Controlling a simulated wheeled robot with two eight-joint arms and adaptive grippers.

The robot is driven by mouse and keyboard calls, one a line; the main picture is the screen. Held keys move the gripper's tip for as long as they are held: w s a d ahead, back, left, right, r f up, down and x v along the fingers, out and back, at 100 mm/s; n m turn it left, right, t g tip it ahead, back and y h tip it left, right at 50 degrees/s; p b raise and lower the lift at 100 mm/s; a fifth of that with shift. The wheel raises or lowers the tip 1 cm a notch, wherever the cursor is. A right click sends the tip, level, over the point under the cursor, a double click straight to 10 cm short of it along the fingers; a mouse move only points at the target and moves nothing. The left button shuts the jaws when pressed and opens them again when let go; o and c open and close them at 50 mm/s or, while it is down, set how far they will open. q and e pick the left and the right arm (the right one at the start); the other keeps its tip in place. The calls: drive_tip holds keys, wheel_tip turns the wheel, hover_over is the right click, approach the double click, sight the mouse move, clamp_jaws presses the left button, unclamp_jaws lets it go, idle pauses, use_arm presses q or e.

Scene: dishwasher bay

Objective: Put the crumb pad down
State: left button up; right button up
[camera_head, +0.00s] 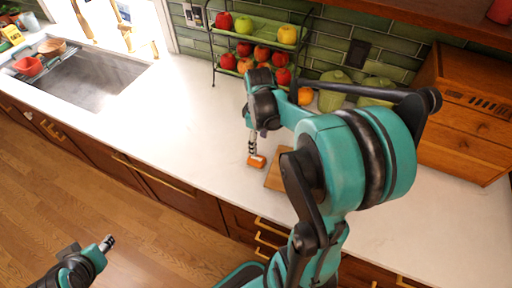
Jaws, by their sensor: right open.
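The crumb pad, a small orange block (257,161), shows on the white counter near its front edge, left of a wooden board. My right gripper (253,148) points down directly above it with its jaws open. The fingertips are at or very near the pad's top; I cannot tell whether they touch it. My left gripper (107,243) is at the lower left, over the wooden floor and away from the counter. Its fingers are too small to tell whether they are open or shut.
The wooden board (275,177) lies partly behind my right arm. A two-tier fruit rack (262,37), green canisters (334,90) and a wooden cabinet (464,115) stand at the back. A sink (95,78) is at the left. The counter between sink and pad is clear.

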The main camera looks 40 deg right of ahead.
drive_tip(key=s+a+r+m+t, duration=0.2)
drive_tip(key=a+r+t, duration=0.1)
drive_tip(key=a, duration=0.5)
drive_tip(key=s+a+r+m+t, duration=0.3)
drive_tip(key=a+t, duration=0.1)
drive_tip(key=a, duration=0.5)
drive_tip(key=shift+s+a+r, duration=0.15)
drive_tip(key=shift+s, duration=0.05)
